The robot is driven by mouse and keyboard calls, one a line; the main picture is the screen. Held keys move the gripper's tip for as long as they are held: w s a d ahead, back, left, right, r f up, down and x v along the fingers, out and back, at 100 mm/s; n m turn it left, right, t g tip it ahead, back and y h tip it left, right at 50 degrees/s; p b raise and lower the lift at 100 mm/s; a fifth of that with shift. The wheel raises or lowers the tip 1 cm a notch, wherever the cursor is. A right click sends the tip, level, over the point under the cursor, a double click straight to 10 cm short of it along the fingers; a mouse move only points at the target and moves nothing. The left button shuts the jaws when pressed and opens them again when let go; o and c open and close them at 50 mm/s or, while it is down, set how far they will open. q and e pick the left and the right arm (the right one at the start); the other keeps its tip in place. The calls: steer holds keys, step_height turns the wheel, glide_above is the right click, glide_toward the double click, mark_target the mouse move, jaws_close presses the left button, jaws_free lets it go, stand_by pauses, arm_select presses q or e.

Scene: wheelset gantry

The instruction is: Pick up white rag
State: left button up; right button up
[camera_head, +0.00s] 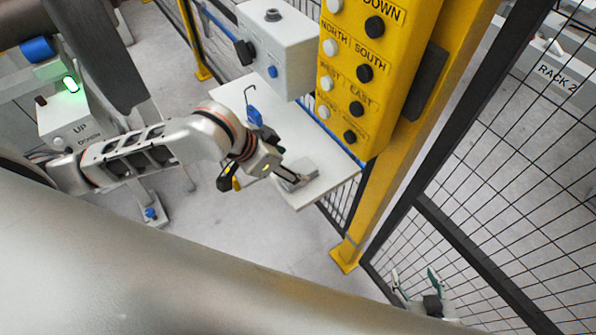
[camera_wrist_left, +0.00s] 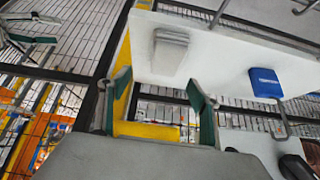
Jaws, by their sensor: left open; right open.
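The white rag (camera_head: 302,168) is a small folded, greyish-white cloth lying flat near the front corner of a white shelf (camera_head: 325,183). It also shows in the left wrist view (camera_wrist_left: 171,50), beyond my left fingertips. My left gripper (camera_head: 288,178) is right beside the rag in the head view and partly overlaps it. In the left wrist view, my left gripper (camera_wrist_left: 160,90) has its green-padded fingers spread apart with nothing between them. My right gripper (camera_head: 418,282) is open and empty at the bottom right, far from the rag, near the mesh fence.
A blue-headed tool (camera_head: 254,115) is on the shelf, left of the rag. A yellow button panel (camera_head: 375,75) and yellow post stand just right of the shelf. A grey control box (camera_head: 280,50) is behind. Black mesh fencing (camera_head: 470,190) lies to the right.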

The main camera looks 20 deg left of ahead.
mark_target(298, 170)
arm_select(q)
steer(key=shift+a+f, duration=0.1)
steer(key=shift+a, duration=0.2)
steer(key=shift+w+f, duration=0.1)
steer(key=shift+f, duration=0.1)
steer(key=x, duration=0.7)
steer(key=shift+a+f, duration=0.2)
steer(key=shift+f, duration=0.05)
steer(key=c, duration=1.2)
